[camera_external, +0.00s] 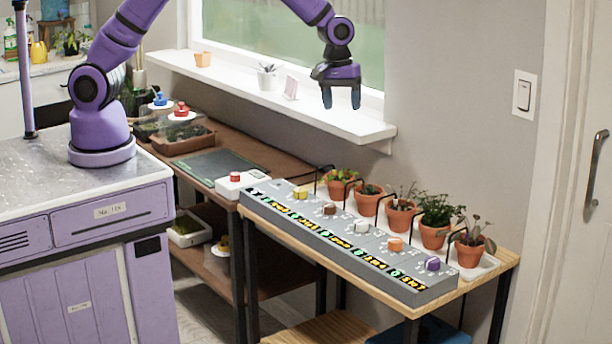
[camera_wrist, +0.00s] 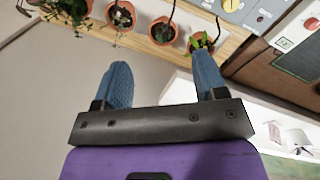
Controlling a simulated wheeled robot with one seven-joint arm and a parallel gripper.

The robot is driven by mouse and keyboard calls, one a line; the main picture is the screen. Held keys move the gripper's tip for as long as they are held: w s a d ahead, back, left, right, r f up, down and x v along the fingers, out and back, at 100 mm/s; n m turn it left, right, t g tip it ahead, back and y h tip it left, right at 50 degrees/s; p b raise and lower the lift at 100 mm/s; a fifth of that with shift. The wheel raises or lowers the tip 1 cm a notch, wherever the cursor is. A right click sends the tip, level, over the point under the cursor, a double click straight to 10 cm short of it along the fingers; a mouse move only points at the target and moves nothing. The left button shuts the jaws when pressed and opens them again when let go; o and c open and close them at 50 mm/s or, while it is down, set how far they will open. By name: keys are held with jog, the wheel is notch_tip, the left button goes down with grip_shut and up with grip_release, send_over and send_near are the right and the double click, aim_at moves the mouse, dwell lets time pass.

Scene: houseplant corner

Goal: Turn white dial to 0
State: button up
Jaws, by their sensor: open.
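The white dial (camera_external: 361,226) sits near the middle of a long grey control panel (camera_external: 270,196) on a wooden table. Yellow, brown, orange and purple dials share the panel with it. The number it points to is too small to read. Lit displays run along the panel's front face. My gripper (camera_external: 341,98) is open and empty, high in front of the window sill, above and behind the panel. In the wrist view its two blue-grey fingers (camera_wrist: 164,85) stand wide apart with nothing between them. The white dial is not clearly seen there.
Several potted plants (camera_external: 399,216) stand behind the panel, with thin black hoops (camera_external: 450,238) beside them. The window sill (camera_external: 330,118) juts out below my gripper. Space above the panel is free.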

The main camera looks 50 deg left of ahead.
jog(key=n+y, duration=0.1)
send_over(361, 222)
notch_tip(361, 222, down, 16)
notch_tip(361, 222, down, 11)
jog(key=shift+r, duration=0.1)
jog(key=c, duration=0.9)
